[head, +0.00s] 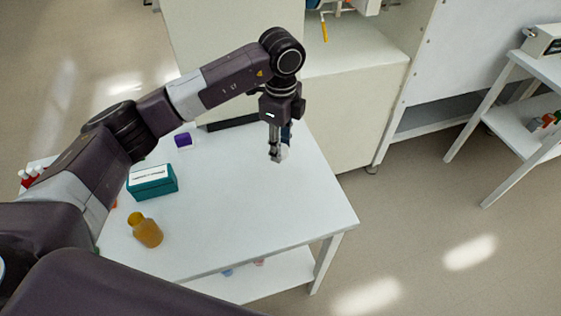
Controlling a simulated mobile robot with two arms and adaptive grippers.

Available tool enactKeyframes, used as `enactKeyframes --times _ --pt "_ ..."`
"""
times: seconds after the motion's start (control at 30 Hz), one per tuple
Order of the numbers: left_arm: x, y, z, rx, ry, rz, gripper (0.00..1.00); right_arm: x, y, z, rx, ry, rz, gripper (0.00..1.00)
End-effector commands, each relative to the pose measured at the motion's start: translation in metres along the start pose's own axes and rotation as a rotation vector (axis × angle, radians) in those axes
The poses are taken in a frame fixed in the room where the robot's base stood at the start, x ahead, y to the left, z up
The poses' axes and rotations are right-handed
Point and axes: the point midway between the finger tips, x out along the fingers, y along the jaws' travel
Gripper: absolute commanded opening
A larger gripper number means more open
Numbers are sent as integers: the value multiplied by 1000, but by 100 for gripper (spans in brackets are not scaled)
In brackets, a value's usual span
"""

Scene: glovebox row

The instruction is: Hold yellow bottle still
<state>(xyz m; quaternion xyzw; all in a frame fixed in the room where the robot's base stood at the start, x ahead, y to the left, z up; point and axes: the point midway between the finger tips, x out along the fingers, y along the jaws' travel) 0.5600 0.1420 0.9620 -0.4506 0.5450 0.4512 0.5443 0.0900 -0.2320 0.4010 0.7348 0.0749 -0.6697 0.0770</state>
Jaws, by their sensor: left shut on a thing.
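The yellow bottle (149,233) is amber-yellow with a narrower neck. It appears to stand on the white table (245,215) near its front left part, with nothing gripping it. My left gripper (277,156) is over the table's far right part, well apart from the yellow bottle. It points down and is shut on a small pale thing with a dark blue part (287,134), mostly hidden behind the fingers. I cannot tell what that thing is. My right gripper is not in view.
Red, white-capped items (31,174) show at the left edge. A pale cabinet (350,105) stands behind the table. The table's right front is clear.

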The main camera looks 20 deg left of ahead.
Motion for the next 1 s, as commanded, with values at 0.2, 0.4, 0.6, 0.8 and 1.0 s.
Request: enactKeyframes --times 0.2,0.4,0.6,0.8,1.0 --pt "33 0 0 1 0 0 1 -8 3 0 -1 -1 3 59" --pt "55 1 0 0 1 3 1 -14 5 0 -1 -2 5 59" --pt "78 0 0 1 0 0 1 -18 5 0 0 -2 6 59" --pt "80 -1 0 1 0 -1 1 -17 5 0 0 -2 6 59" --pt "82 -1 0 1 0 -1 32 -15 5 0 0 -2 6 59"
